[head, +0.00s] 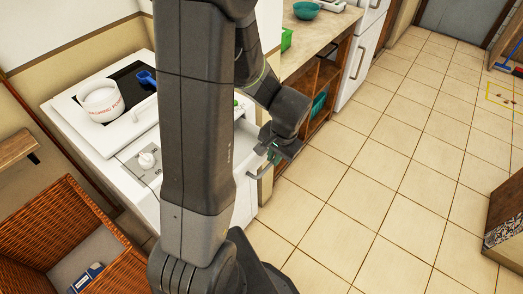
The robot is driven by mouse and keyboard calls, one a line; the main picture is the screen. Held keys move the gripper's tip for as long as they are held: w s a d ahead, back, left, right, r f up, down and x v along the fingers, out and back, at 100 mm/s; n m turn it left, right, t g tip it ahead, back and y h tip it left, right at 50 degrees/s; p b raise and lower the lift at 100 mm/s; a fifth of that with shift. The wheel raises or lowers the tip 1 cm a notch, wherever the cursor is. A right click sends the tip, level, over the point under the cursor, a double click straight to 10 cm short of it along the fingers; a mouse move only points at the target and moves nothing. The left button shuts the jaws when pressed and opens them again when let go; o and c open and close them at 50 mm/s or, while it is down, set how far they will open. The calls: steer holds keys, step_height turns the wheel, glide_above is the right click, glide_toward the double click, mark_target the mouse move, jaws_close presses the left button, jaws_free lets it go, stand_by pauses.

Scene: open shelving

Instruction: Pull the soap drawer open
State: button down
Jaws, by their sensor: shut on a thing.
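The white washing machine (133,172) stands at the left, partly hidden behind my arm. Its front panel carries a round white knob (147,160). My gripper (270,156) is at the right end of the machine's front, low beside a grey bar handle (260,173). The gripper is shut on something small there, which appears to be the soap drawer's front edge. The drawer is mostly hidden by my arm, so I cannot tell how far out it stands.
A white tub marked washing powder (101,102) and a blue scoop (146,79) are on the machine's top. A wicker basket (50,225) stands at the lower left. A wooden shelf unit (318,85) is beyond the gripper.

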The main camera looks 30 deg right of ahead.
steer(key=shift+s+d, duration=0.25)
steer(key=shift+s, duration=0.15)
steer(key=c, duration=1.5)
jaws_free()
steer(key=r, duration=0.4)
steer(key=s+r, duration=0.1)
steer(key=r, duration=0.4)
steer(key=s+r+p, duration=0.1)
steer(key=r, duration=0.3)
steer(key=shift+s+d+r, duration=0.15)
steer(key=shift+d+r, duration=0.15)
steer(key=shift+d, duration=0.1)
steer(key=shift+f, duration=0.1)
